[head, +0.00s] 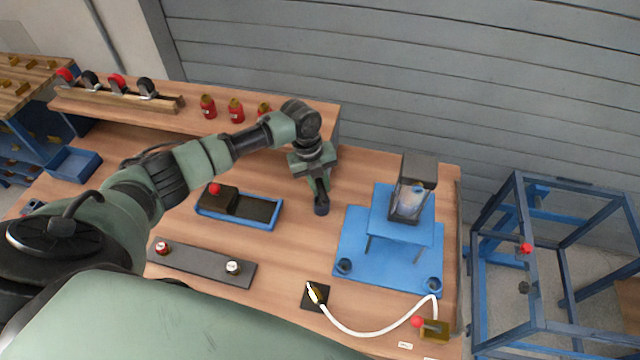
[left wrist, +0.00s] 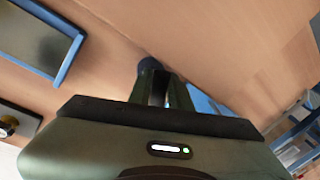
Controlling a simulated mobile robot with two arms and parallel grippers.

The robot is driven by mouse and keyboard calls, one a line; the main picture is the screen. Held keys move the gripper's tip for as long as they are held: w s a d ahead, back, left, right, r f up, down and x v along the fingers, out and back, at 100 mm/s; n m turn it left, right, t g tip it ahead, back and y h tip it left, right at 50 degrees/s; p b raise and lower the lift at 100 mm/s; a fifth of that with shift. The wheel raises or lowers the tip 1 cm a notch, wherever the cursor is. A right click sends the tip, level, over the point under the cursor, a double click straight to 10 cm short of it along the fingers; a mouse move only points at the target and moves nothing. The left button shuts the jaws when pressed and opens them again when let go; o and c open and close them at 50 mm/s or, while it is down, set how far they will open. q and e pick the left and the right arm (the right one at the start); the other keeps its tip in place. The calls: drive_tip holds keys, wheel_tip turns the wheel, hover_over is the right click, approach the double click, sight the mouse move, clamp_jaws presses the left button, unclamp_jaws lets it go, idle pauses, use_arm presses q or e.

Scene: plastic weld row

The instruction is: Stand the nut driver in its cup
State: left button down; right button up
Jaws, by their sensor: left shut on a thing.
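My left gripper (head: 321,188) points down over the bench, left of the blue machine. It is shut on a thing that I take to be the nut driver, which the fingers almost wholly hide. In the left wrist view the fingers (left wrist: 160,88) have a narrow pale strip between them (left wrist: 157,98). I cannot tell whether the held thing is inside the cup. My right gripper is in neither view.
A blue tray (head: 206,212) is left of the cup, with a dark strip (head: 197,264) in front. The blue machine base (head: 352,240) is close on the right. A white hose (head: 372,334) runs along the front. Red canisters (head: 236,110) stand on the back shelf.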

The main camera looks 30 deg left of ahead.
use_arm(q)
drive_tip(key=c, duration=0.8)
unclamp_jaws()
wheel_tip(320, 180, up, 7)
drive_tip(key=p, duration=0.6)
drive_tip(key=shift+r, duration=0.1)
